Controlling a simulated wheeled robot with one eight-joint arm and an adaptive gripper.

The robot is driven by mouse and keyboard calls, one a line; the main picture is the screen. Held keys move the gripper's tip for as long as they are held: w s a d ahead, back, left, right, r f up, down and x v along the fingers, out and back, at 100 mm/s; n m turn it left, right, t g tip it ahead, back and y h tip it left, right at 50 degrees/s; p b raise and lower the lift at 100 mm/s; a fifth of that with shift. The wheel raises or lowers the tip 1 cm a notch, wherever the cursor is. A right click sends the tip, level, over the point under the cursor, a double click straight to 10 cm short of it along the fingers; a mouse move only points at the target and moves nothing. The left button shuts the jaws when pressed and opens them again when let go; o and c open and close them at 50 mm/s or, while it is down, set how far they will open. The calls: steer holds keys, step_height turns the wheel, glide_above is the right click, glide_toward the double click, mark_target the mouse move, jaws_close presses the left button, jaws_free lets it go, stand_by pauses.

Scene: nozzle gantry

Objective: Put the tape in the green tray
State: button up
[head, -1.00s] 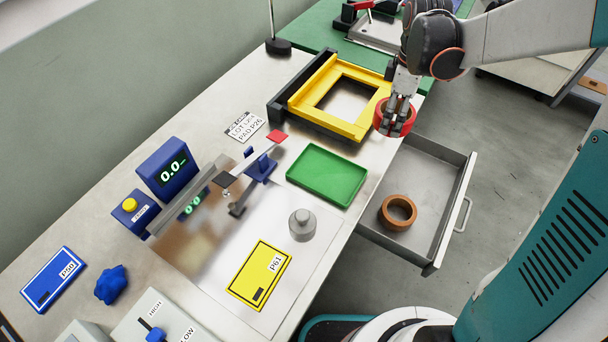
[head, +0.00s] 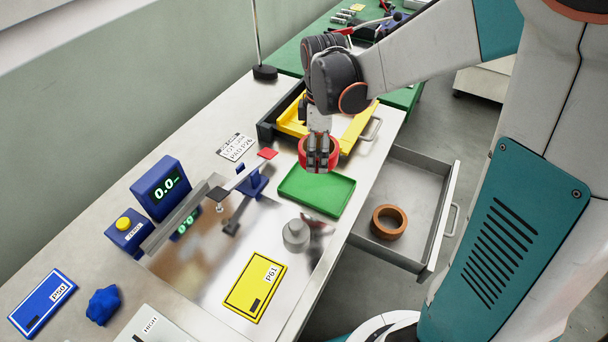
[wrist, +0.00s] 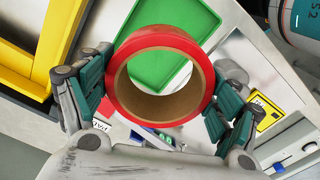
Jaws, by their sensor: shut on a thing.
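My gripper (head: 318,160) is shut on a red roll of tape (head: 304,153) and holds it in the air near the back edge of the green tray. In the wrist view the red tape (wrist: 128,48) with its brown cardboard core sits between both fingers (wrist: 160,100). The green tray (head: 316,193) lies flat and empty on the bench, right of a blue stand. In the wrist view the tray (wrist: 192,18) shows behind the tape, partly hidden by it.
A yellow frame (head: 355,131) stands behind the tray. An open drawer (head: 438,183) holding a brown ring (head: 389,222) juts out at right. A grey weight (head: 296,235) stands in front of the tray. A blue stand (head: 252,181) is at its left.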

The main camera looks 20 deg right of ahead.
mark_target(317, 187)
step_height(317, 187, down, 12)
steer(key=b, duration=0.3)
steer(key=shift+d+r+b, duration=0.15)
steer(key=shift+b, duration=0.15)
steer(key=o, duration=1.1)
steer(key=shift+c, duration=0.2)
